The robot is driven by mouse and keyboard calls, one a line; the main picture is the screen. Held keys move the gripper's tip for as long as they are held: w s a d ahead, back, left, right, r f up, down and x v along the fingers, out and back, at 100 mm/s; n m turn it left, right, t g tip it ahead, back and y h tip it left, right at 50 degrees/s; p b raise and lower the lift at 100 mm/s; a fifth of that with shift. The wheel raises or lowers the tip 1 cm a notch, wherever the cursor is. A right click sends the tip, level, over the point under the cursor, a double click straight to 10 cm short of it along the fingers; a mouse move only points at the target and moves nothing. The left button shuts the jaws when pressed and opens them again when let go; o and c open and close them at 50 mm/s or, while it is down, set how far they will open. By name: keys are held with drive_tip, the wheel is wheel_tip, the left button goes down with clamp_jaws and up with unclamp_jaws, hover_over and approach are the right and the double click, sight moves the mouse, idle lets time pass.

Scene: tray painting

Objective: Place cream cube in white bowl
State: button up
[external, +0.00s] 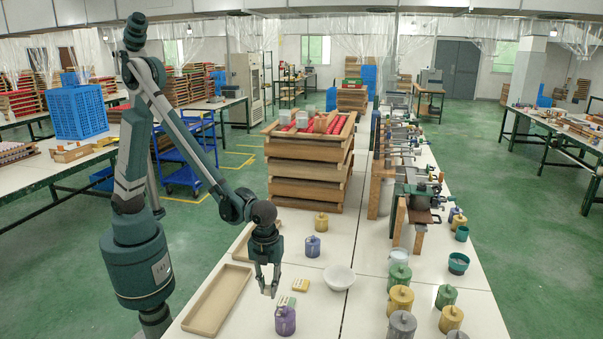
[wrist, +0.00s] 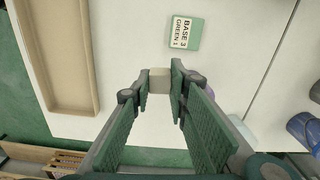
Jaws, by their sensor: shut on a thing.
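My gripper (external: 267,283) is low over the white table, to the left of the bowl. In the wrist view, my gripper (wrist: 160,82) is shut on the cream cube (wrist: 159,79), which sits between the two fingertips. In the external view the cube is small and mostly hidden by the fingers. I cannot tell whether it touches the table. The white bowl (external: 339,278) stands upright on the table, and its inside looks empty. In the wrist view a pale shape shows beside the right finger; I cannot tell if it is the bowl.
A long tan tray (external: 218,300) lies left of my gripper. A green card (external: 287,302), a yellow card (external: 300,285) and a purple jar (external: 285,321) are close in front. A blue jar (external: 313,246) stands behind the bowl. Several paint pots stand to the right.

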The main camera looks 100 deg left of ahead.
drive_tip(key=w+a+r+p, duration=0.3)
drive_tip(key=w+a, duration=0.8)
drive_tip(key=w, duration=0.3)
drive_tip(key=r+m+p, duration=0.1)
drive_tip(key=p, duration=0.1)
hover_over(339, 273)
drive_tip(key=d, duration=0.5)
drive_tip(key=shift+w+a+r, duration=0.1)
drive_tip(key=shift+w+a, duration=0.05)
drive_tip(key=shift+w, duration=0.15)
drive_tip(key=shift+f, duration=0.25)
drive_tip(key=shift+f+b, duration=1.6)
drive_tip(key=shift+f, duration=3.65)
drive_tip(key=o, duration=0.8)
